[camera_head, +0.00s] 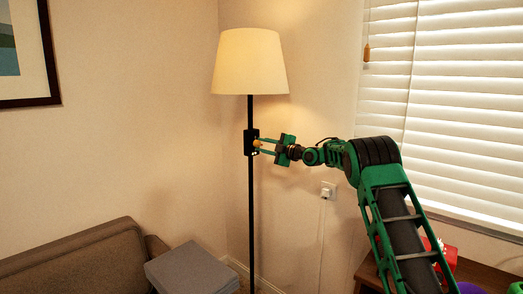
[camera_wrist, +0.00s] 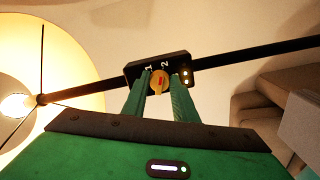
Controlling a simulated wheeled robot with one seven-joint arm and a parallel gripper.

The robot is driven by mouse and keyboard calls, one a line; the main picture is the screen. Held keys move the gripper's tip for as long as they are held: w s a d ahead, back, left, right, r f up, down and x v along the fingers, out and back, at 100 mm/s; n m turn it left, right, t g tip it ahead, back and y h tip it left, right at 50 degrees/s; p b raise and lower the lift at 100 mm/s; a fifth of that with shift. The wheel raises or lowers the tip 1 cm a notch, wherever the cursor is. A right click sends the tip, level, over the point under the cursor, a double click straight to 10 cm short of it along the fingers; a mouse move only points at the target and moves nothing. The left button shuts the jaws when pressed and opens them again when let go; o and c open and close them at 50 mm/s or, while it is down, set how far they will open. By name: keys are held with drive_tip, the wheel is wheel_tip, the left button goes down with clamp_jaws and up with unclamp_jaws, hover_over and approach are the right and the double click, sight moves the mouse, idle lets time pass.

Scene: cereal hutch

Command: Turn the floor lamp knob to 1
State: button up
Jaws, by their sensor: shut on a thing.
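The floor lamp (camera_head: 250,62) stands in the corner with a cream shade and a thin black pole; its shade glows, and a bright bulb (camera_wrist: 17,104) shows in the wrist view. A black control box (camera_head: 249,142) sits on the pole, marked 1 and 2 in the wrist view. In the head view my gripper (camera_head: 260,145) reaches the box from the right. The exact knob setting is hard to read.
A brown sofa (camera_head: 80,262) with a grey cushion (camera_head: 192,268) stands at lower left. A window with white blinds (camera_head: 460,100) is at right. A wooden table (camera_head: 478,272) with a red object stands at lower right. A wall outlet (camera_head: 328,190) has a cord.

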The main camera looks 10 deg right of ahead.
drive_tip(key=shift+f+n, duration=0.15)
drive_tip(key=shift+n, duration=4.85)
drive_tip(key=o, duration=1)
drive_tip(key=v, duration=1)
drive_tip(key=shift+s+d, duration=0.2)
drive_tip(key=shift+s, duration=0.05)
